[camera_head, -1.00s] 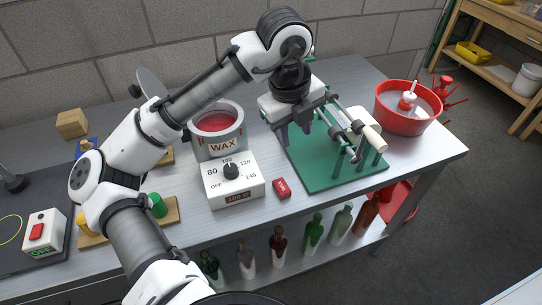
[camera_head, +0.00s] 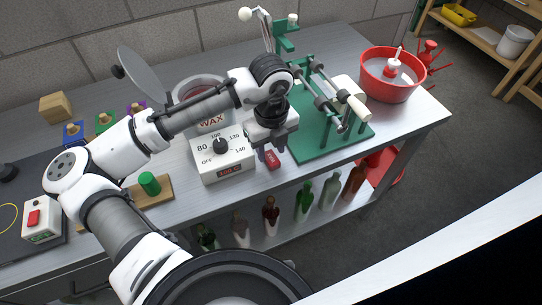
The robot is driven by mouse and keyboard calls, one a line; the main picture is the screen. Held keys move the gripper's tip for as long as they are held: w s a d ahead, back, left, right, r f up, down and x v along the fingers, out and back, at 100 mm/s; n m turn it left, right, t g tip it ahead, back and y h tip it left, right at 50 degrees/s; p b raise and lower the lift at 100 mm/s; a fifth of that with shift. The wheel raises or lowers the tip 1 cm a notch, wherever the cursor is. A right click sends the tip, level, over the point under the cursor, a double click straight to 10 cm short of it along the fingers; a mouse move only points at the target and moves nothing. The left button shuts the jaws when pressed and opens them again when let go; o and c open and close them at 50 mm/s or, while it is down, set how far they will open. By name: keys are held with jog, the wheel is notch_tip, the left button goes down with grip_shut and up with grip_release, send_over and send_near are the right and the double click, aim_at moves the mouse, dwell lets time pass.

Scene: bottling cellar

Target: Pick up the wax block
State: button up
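The wax block (camera_head: 271,159) is a small red block with pale lettering. It lies on the grey bench (camera_head: 330,170) just right of the white control box and left of the green board. My gripper (camera_head: 268,149) is directly above it, pointing down, with its fingers apart at either side of the block's top end. I cannot tell whether the fingers touch the block. The upper part of the block is partly hidden by the gripper.
The wax pot (camera_head: 211,122) and its dial box (camera_head: 222,158) stand close at left. A green board with a roller frame (camera_head: 318,125) stands close at right. A red basin (camera_head: 390,75) is at the back right. Bottles (camera_head: 304,200) stand on the lower shelf.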

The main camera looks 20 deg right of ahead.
jog(key=shift+f, duration=1.25)
jog(key=c, duration=0.7)
jog(key=shift+r, duration=0.1)
